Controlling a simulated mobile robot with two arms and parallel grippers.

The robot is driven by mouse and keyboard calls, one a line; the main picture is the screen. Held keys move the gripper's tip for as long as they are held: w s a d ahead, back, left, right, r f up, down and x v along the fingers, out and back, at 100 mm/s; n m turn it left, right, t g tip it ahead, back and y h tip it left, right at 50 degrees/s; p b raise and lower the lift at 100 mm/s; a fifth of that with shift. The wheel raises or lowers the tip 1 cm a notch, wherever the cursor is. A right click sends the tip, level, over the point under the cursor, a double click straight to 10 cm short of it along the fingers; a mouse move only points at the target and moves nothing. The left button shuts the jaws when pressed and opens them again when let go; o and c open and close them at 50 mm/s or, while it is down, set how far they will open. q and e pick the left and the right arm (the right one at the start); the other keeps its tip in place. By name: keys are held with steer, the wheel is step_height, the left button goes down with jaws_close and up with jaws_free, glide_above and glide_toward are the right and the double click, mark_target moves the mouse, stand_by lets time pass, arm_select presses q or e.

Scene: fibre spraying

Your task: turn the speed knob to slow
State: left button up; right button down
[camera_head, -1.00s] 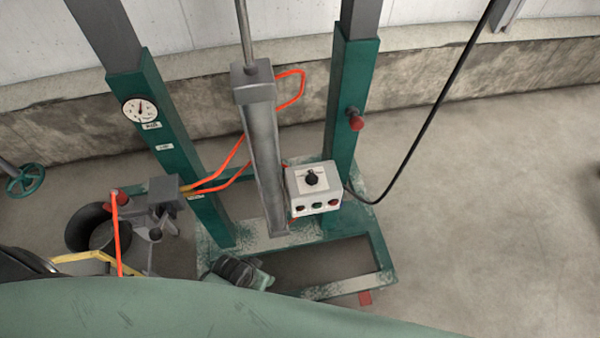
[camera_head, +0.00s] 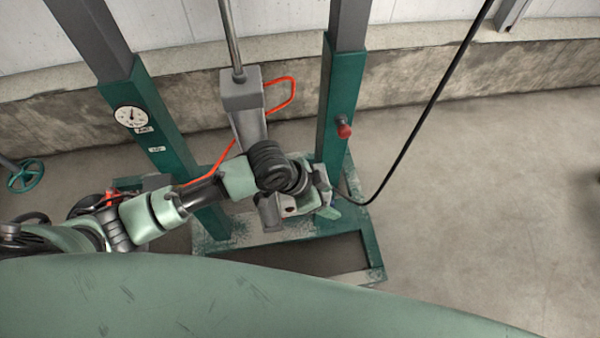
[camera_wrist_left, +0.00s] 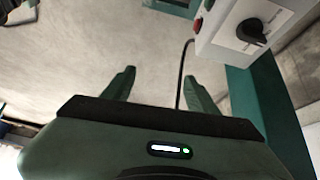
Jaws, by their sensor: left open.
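The speed knob (camera_wrist_left: 252,32) is a black knob on the face of a pale control box (camera_wrist_left: 222,28) at the upper right of the left wrist view. A red button shows at the box's left edge there. In the head view, only a small part of the control box (camera_head: 289,211) shows, and my left wrist hides the knob. My left gripper (camera_wrist_left: 158,72) is open with nothing between its fingers. The knob lies up and to the right of the fingers, apart from them. In the head view, my left gripper (camera_head: 327,192) is over the box. My right gripper is not in view.
The box is near a green two-post frame (camera_head: 338,110) with a grey cylinder (camera_head: 240,95) between the posts. A red knob (camera_head: 344,131) sits on the right post. A black cable (camera_head: 432,115) hangs right of it. Floor at the right is clear.

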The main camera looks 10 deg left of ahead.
arm_select(q)
steer(key=w+a+r+y, duration=0.1)
steer(key=w+a+y, duration=0.1)
steer(key=w+a, duration=0.7)
steer(key=shift+m+g, duration=0.4)
steer(key=f, duration=0.4)
steer(key=s+f+p, duration=0.1)
steer(key=f, duration=0.2)
steer(key=shift+d, duration=0.15)
steer(key=shift+r, duration=0.1)
jaws_close()
steer(key=shift+r+n+p, duration=0.15)
steer(key=shift+n+p, duration=0.25)
steer(key=shift+p, duration=0.45)
steer(key=n+p, duration=0.2)
steer(key=p, duration=0.1)
steer(key=n+t+y+p, duration=0.1)
steer(key=n+p, duration=0.1)
steer(key=p, duration=0.1)
steer(key=shift+s+d+r+n+t, duration=0.1)
steer(key=shift+d+n+t, duration=0.05)
steer(key=shift+n+t, duration=0.2)
steer(key=n+y+p, duration=0.1)
steer(key=n+p, duration=0.1)
steer(key=n, duration=0.1)
steer(key=shift+t, duration=0.25)
steer(key=shift+f+n+y+p, duration=0.2)
steer(key=shift+n+y+p, duration=0.1)
steer(key=shift+n+p, duration=0.25)
steer(key=shift+n, duration=0.3)
